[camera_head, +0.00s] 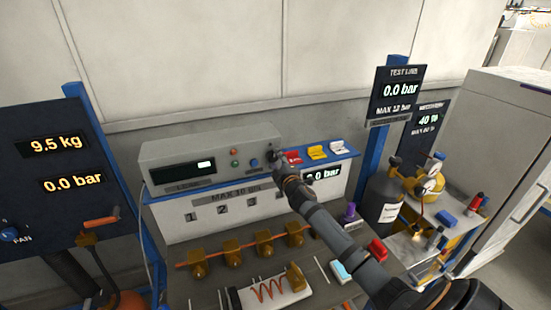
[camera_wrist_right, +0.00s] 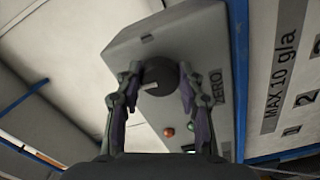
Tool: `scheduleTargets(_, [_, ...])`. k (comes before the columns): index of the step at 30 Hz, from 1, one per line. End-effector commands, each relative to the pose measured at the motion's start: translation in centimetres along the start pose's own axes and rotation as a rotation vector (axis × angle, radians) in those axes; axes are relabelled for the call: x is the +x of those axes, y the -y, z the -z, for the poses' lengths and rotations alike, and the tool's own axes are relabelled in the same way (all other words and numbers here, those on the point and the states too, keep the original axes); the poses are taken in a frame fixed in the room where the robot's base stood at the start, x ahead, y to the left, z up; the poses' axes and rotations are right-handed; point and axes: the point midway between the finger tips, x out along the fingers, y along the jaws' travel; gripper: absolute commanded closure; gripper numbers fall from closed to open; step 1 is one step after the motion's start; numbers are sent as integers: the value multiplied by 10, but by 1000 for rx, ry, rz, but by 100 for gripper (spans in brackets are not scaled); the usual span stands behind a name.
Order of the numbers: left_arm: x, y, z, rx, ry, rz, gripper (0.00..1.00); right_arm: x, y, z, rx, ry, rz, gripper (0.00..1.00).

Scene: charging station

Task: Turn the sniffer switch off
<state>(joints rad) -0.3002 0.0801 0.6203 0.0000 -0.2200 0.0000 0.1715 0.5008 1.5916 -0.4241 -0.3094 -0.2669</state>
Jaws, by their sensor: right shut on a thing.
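The sniffer unit is a grey box (camera_head: 160,150) with a dark display (camera_head: 183,172), which shows a small lit patch. A round black rotary switch (camera_wrist_right: 160,76) with a pale mark sits on its face, at the right end in the head view. My right gripper (camera_wrist_right: 161,92) has one finger on each side of this switch and is shut on it. In the head view the right gripper (camera_head: 278,165) covers most of the switch. My left gripper is not in view.
Red (camera_head: 292,157), yellow (camera_head: 317,152) and white (camera_head: 337,147) items sit just right of the gripper. A blue knob (camera_head: 254,163) is close on its left. Brass fittings (camera_head: 232,250) line the bench below. A dark cylinder (camera_head: 383,198) stands right of my arm.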

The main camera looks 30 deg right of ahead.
Motion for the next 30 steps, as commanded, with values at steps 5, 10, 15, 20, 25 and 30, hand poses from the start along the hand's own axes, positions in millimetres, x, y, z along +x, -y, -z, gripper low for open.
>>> scheduleTargets(5, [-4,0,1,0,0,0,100,0,-1,0,-84,-1,0,94])
scheduleTargets(10, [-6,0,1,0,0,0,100,0,0,0,-131,0,1,94])
scheduleTargets(15, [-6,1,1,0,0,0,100,0,0,0,-152,0,1,94])
scheduleTargets(20, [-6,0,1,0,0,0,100,0,0,0,-156,0,1,93])
scheduleTargets(25, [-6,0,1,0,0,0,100,0,0,0,-157,0,1,94])
scheduleTargets(30, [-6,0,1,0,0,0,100,0,0,0,-156,1,1,47])
